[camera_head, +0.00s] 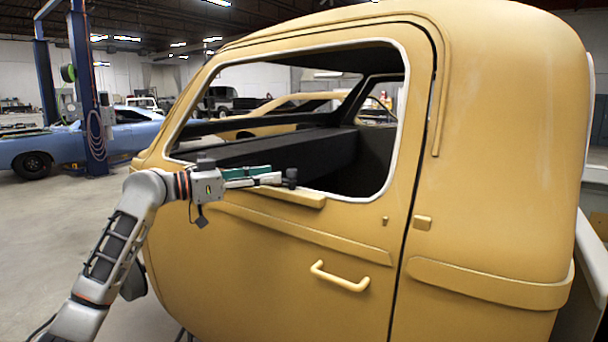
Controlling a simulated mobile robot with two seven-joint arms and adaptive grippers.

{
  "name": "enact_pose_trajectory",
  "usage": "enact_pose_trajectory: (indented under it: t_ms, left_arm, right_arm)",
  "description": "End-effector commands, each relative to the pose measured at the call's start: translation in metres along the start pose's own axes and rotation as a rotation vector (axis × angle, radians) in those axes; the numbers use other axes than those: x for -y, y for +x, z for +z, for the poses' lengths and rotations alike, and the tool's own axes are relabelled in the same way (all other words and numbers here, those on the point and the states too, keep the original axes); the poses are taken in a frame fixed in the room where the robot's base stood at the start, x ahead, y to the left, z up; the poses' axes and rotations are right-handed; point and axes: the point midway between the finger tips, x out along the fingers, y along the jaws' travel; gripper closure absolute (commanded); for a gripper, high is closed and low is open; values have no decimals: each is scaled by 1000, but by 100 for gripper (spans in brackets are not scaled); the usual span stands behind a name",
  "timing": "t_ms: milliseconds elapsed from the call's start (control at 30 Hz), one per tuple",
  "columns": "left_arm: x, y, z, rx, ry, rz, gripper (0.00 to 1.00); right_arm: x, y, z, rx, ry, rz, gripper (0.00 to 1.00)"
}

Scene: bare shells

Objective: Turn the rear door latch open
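A yellow vehicle cab shell (500,160) fills the right half, its door (270,260) closed against the frame. A yellow bar handle (340,277) sits low on the door. A small peg-like piece (385,221) sits near the door's rear edge, and a small block (423,223) is just across the gap on the body. I cannot tell which of these is the rear door latch. My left gripper (290,178) is at the lower edge of the window opening, just above a yellow ledge, left of and above the handle. Whether its fingers are open is unclear. My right gripper is out of view.
The door window (300,120) has a white-edged frame and no visible glass; a dark interior shows through it. A blue lift post (85,90) and a blue car (130,140) stand behind at left. The grey floor (50,230) at left is clear.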

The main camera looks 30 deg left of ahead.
Motion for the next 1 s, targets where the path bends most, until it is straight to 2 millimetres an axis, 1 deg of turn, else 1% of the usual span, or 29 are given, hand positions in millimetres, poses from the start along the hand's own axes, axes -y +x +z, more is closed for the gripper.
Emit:
enact_pose_trajectory:
  t_ms: [133, 267, 400, 500, 667, 900, 933, 967, 1000]
  left_arm:
    - [0, 14, -4, -5, -2, 2, 65]
    - [0, 35, -4, -5, -3, 3, 65]
    - [-1, 56, -3, -4, -4, 3, 65]
    - [0, 67, -2, -4, -4, 1, 65]
    - [0, 76, -1, -2, -2, 0, 65]
    - [0, 77, 0, 0, -1, 0, 65]
    - [0, 77, 0, 0, -2, 0, 67]
    - [0, 77, 0, 0, -2, 0, 75]
    - [0, 76, 0, -1, -2, 0, 86]
  right_arm:
    - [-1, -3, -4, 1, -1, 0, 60]
    - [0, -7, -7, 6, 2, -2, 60]
    - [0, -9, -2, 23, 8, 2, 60]
    - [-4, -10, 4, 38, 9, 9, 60]
    - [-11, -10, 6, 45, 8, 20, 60]
    - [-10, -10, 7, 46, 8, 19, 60]
    - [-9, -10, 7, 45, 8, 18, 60]
    - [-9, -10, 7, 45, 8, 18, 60]
    - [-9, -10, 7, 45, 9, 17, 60]
